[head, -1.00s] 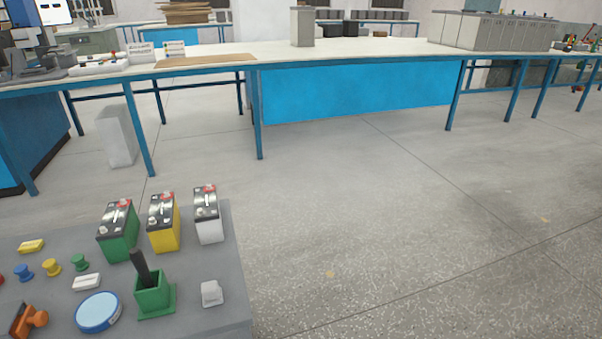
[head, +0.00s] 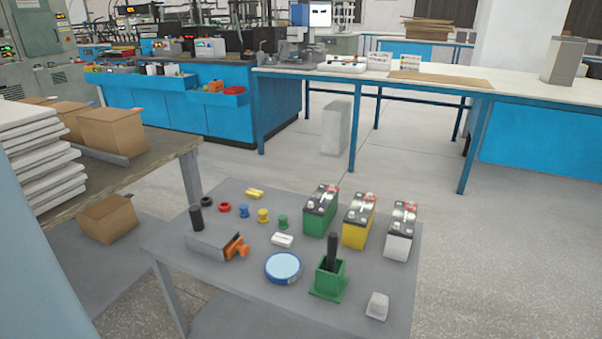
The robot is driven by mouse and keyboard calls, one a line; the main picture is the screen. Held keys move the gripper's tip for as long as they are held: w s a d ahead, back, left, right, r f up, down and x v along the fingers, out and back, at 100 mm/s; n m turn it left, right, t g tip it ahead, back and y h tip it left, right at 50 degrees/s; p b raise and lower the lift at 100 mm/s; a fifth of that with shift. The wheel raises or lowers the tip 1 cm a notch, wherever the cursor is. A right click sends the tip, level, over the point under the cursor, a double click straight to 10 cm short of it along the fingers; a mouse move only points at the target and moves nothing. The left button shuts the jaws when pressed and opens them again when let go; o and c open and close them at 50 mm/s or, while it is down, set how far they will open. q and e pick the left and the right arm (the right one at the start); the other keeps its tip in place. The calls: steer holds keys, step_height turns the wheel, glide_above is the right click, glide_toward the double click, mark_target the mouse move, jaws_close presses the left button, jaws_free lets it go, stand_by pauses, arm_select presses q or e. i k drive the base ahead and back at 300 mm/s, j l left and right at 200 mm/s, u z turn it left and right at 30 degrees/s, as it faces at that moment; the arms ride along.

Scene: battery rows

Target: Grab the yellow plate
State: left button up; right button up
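A small flat yellow piece (head: 254,194), which looks like the yellow plate, lies near the far edge of the grey table (head: 215,267). It lies behind the blue and yellow spools and left of the green battery. A yellow spool (head: 263,215) and a yellow battery (head: 358,220) stand on the same table. Neither of my grippers is in view.
A shelf with cardboard boxes (head: 112,131) stands left. Open floor lies right.

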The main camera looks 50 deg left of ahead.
mark_target(251, 193)
steer(key=u, duration=2)
steer(key=i+j+u, duration=0.1)
steer(key=i+j, duration=0.2)
steer(key=j, duration=0.2)
steer(key=i+j+u, duration=0.1)
steer(key=i+j, duration=0.25)
steer(key=j, duration=0.15)
